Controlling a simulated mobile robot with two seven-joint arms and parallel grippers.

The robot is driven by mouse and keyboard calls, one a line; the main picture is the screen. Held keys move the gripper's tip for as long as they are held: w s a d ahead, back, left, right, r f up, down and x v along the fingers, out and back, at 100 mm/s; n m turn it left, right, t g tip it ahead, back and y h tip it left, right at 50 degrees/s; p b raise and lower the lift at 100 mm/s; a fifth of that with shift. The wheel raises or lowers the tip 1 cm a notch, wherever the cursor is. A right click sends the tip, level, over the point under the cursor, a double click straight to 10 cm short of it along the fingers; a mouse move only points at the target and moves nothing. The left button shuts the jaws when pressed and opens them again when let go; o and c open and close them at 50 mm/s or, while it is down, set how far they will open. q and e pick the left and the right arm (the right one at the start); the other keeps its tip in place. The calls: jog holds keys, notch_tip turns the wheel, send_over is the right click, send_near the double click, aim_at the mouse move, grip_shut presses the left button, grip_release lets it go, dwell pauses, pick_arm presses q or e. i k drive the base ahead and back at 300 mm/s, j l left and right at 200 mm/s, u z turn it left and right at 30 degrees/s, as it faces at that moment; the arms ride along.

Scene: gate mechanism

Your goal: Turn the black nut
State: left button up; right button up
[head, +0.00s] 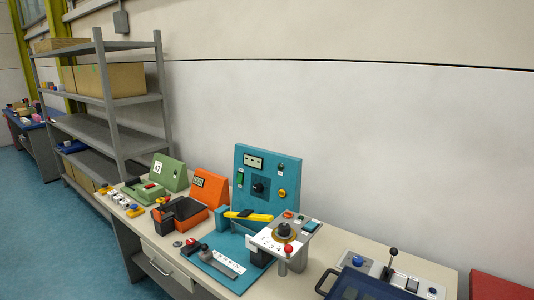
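No part clearly recognisable as a separate black nut shows at this distance. A black round part (260,188) sits in the middle of the upright teal panel (243,160). Another dark round part (284,230) sits on a brass-coloured ring on top of a grey box (265,240) with number markings. I cannot tell which of the two is the nut. Neither of my grippers is in view.
A yellow-handled bar (248,216) lies across the teal unit. An orange bin (180,213) and a green device (150,187) stand to its left. A lever box (390,270) and a dark blue tray (355,287) are at right. Grey shelves (115,100) stand behind left.

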aim_at(285, 231)
jog(key=i+j, duration=0.8)
jog(key=j, duration=0.25)
jog(key=j+z, duration=0.1)
jog(key=z, duration=0.3)
jog(key=i+j+z, duration=0.1)
jog(key=z, duration=0.3)
jog(key=j+z, duration=0.15)
jog(key=z, duration=0.25)
jog(key=k, duration=0.4)
jog(key=i, duration=0.45)
